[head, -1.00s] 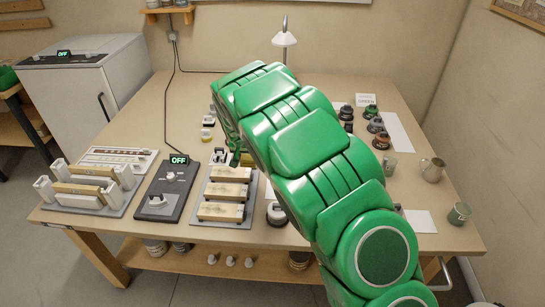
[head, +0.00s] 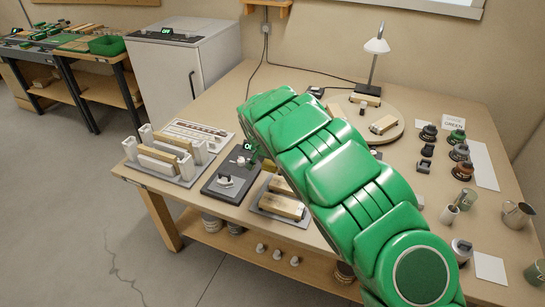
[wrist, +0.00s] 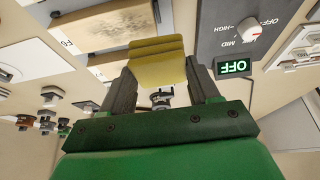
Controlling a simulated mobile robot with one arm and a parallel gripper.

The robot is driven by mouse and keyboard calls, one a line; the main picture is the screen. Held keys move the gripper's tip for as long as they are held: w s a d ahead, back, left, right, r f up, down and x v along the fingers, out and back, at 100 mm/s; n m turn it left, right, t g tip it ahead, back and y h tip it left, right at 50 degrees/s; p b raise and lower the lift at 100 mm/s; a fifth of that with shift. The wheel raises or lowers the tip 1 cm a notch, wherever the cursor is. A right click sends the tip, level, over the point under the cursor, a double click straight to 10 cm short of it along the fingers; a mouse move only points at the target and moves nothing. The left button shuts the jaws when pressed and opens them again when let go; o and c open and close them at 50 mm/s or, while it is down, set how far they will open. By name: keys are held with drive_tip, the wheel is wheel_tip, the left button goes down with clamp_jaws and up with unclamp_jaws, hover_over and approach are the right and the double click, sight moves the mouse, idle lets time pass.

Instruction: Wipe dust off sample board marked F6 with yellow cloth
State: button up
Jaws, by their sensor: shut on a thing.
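My gripper (wrist: 163,88) is shut on the yellow cloth (wrist: 158,62), a folded, ridged pad between its two fingers in the wrist view. Tan sample boards lie in a row on a grey rack. In the head view the near board (head: 281,206) shows, while my green arm covers part of the row.
A dark control unit (head: 226,182) with an OFF display stands left of the boards. Left of it is a grey rack (head: 170,158) with white uprights.

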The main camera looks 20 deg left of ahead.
sight(270, 171)
wheel_tip(270, 171, down, 6)
drive_tip(key=shift+r, duration=0.15)
drive_tip(key=shift+d+f, duration=0.25)
drive_tip(key=shift+d, duration=0.45)
drive_tip(key=shift+c, duration=0.4)
drive_tip(key=shift+d, duration=4.65)
drive_tip(key=shift+a, duration=5.4)
drive_tip(key=shift+d+r, duration=0.1)
drive_tip(key=shift+r, duration=3.95)
